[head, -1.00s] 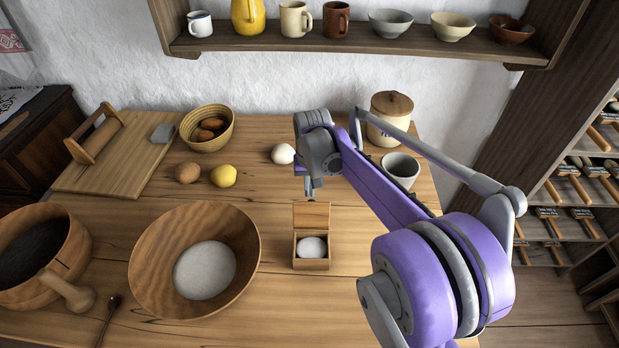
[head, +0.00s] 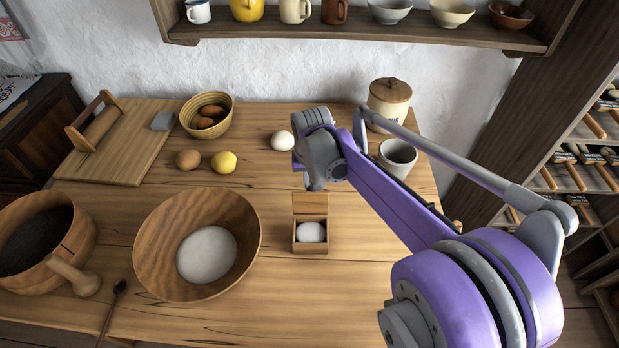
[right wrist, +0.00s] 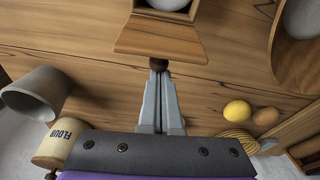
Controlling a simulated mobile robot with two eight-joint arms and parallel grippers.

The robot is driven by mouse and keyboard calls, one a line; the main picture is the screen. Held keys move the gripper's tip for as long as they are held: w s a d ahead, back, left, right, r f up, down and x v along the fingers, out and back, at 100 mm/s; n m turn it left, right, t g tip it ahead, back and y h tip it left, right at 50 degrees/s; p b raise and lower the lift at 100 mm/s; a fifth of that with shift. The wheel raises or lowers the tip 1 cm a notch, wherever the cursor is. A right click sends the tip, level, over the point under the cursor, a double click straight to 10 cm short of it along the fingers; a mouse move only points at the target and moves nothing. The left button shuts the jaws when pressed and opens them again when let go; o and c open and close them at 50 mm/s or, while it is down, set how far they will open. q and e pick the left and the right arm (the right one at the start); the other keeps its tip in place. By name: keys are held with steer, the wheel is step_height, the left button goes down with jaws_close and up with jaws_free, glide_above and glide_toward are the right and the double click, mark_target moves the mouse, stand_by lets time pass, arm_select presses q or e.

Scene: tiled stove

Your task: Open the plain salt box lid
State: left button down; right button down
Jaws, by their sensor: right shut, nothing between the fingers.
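The salt box (head: 298,236) is a small plain wooden box on the table, with white salt (head: 311,232) inside. Its lid (head: 310,204) stands raised at the back, so the box is open. My right gripper (head: 316,187) is just behind the lid's top edge, pointing down, and its fingers are mostly hidden in the head view. The box (right wrist: 165,13) shows beyond the lid (right wrist: 160,40). My left gripper is not in view.
A large wooden bowl (head: 155,250) stands left of the box. A grey cup (head: 398,157) and a flour jar (head: 389,103) stand back right, near my right arm. The table right of the box is clear beneath my arm.

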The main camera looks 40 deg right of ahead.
steer(key=shift+d+f, duration=0.1)
step_height(320, 180, up, 11)
steer(key=s+a+p, duration=0.1)
steer(key=shift+s+f, duration=0.15)
steer(key=shift+s, duration=0.25)
steer(key=shift+a+f, duration=0.1)
